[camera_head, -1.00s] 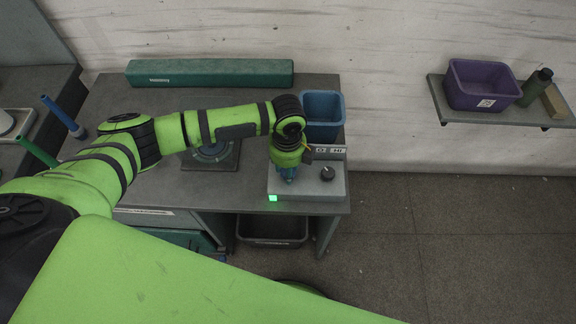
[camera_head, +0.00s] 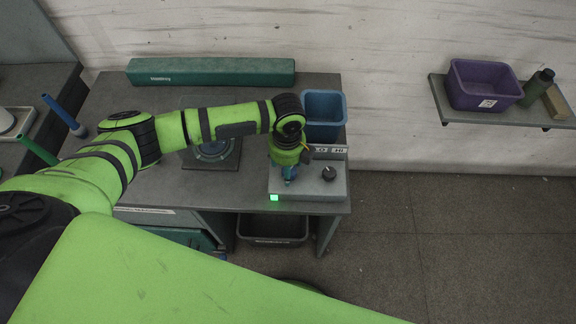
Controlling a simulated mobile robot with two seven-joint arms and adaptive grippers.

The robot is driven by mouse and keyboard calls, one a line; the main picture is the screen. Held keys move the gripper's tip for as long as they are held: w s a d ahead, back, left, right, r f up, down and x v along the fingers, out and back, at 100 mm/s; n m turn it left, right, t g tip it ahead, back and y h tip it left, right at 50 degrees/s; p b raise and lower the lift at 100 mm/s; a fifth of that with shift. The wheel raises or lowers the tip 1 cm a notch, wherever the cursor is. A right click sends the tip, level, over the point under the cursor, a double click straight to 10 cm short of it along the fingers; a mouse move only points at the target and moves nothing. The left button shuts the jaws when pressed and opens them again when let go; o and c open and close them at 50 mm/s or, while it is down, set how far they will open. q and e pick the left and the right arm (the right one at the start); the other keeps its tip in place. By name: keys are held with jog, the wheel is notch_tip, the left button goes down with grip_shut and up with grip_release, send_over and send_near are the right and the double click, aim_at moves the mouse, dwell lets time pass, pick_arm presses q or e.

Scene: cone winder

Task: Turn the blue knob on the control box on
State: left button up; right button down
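The grey control box (camera_head: 310,189) sits at the front right corner of the table. A green light (camera_head: 274,198) glows at its front left corner, and a black knob (camera_head: 329,173) stands on its right half. My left arm reaches in from the left, and its gripper (camera_head: 290,181) points down over the left half of the box. The blue knob cannot be made out apart from the gripper's small bluish fingertips and is probably hidden there. Whether the fingers are open or shut on it is not clear. My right gripper is out of view.
A blue bin (camera_head: 323,113) stands just behind the box. A long green case (camera_head: 211,72) lies along the table's back edge. A dark square plate (camera_head: 212,153) lies under my forearm. A wall shelf (camera_head: 463,115) at right holds a purple bin (camera_head: 483,84).

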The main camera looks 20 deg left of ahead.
pick_arm(q)
jog(key=shift+d, duration=0.1)
jog(key=shift+d+r, duration=0.1)
jog(key=shift+r, duration=0.2)
notch_tip(320, 180, up, 11)
jog(key=shift+r, duration=0.2)
dwell(0.4)
